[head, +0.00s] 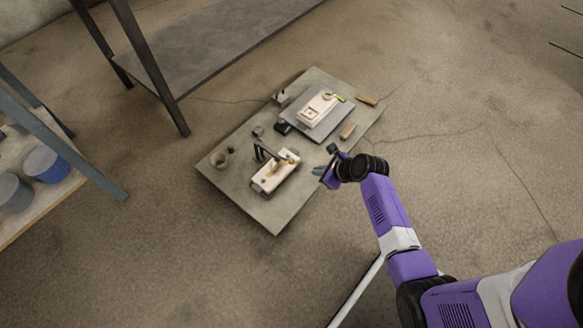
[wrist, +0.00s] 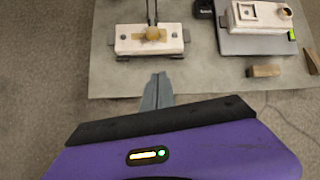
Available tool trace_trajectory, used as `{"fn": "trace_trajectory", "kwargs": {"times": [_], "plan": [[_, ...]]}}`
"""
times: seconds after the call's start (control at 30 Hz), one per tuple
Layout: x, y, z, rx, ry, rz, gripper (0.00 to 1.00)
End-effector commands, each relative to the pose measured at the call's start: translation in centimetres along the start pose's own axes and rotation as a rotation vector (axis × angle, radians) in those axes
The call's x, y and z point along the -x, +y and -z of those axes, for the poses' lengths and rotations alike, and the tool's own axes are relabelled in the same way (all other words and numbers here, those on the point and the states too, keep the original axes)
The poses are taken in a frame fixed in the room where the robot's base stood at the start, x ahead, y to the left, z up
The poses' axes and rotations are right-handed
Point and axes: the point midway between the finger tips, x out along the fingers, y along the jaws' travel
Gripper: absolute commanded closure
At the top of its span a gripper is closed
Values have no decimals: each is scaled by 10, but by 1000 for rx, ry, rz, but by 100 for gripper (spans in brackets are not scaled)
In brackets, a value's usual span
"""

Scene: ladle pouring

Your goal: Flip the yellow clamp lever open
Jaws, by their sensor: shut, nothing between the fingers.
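A small yellow-green piece (head: 340,98), probably the clamp lever, sits at the right end of the pale block (head: 316,108). It is too small to tell its position. In the wrist view a bright green bit (wrist: 291,35) shows at that block's lower right edge. My gripper (head: 322,173) is above the right edge of the board, apart from the block. In the wrist view its fingertips (wrist: 159,76) are together and empty, just below a second pale block (wrist: 130,42). That block carries a tan knob (wrist: 152,34) and dark upright bars.
A grey board (head: 240,197) on the floor bears both blocks, a small cup (head: 219,159) and loose wooden pieces (head: 348,131). A grey plate (head: 325,129) lies under the far block. A dark-legged table (head: 150,65) stands behind; a shelf with buckets (head: 46,165) is left.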

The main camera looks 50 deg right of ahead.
Motion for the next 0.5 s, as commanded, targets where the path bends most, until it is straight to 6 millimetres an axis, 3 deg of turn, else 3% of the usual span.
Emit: {"fn": "trace_trajectory", "kwargs": {"times": [0.2,0.5], "plan": [[0,5,1,-100,8,-19,100],[0,4,1,-103,7,-17,100]]}}
